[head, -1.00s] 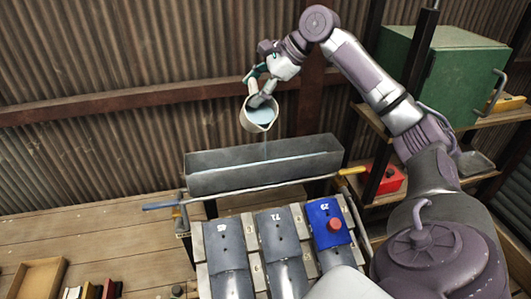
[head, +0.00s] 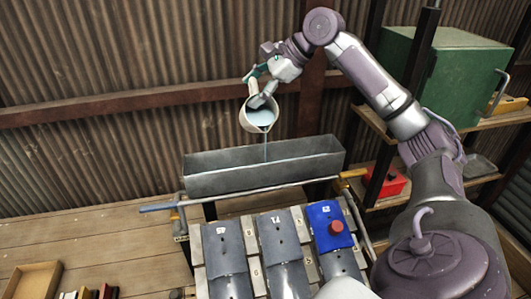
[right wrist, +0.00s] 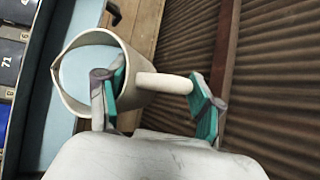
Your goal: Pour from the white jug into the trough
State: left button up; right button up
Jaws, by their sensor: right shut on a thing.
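The white jug (head: 247,122) hangs in the air above the trough, tilted with its spout toward me. It holds pale blue liquid, and a thin stream falls from the spout into the trough. The grey metal trough (head: 225,182) is long and open at the top. My right gripper (head: 261,86) is shut on the jug's handle. In the right wrist view the fingers of my right gripper (right wrist: 160,88) sit on either side of the handle, and the jug (right wrist: 128,62) shows at left with liquid inside. My left gripper is not in view.
A conveyor with numbered grey hanging plates (head: 227,260) and one blue plate with a red button (head: 336,227) stands in front of the trough. A green cabinet (head: 440,75) and a red box (head: 390,181) are on shelves at right. A wooden tray (head: 35,279) lies at lower left.

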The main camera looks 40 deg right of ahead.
jog(key=shift+s+a+r+t+b, duration=0.15)
jog(key=shift+s+t+b, duration=0.25)
jog(key=shift+b, duration=0.9)
jog(key=shift+w, duration=0.1)
jog(key=shift+s+a+n+t+h+b, duration=0.2)
jog(key=shift+s+n+t+h+b, duration=0.3)
jog(key=shift+b, duration=0.9)
jog(key=shift+w, duration=0.2)
dwell(0.4)
jog(key=shift+s+a+t+b, duration=0.1)
jog(key=shift+s+t+b, duration=0.3)
jog(key=shift+b, duration=0.95)
jog(key=shift+f+b, duration=0.2)
jog(key=shift+b, duration=0.15)
jog(key=shift+s+a+f+n+t+b, duration=0.1)
jog(key=shift+s+a+n+t+b, duration=0.15)
jog(key=shift+t+b, duration=0.65)
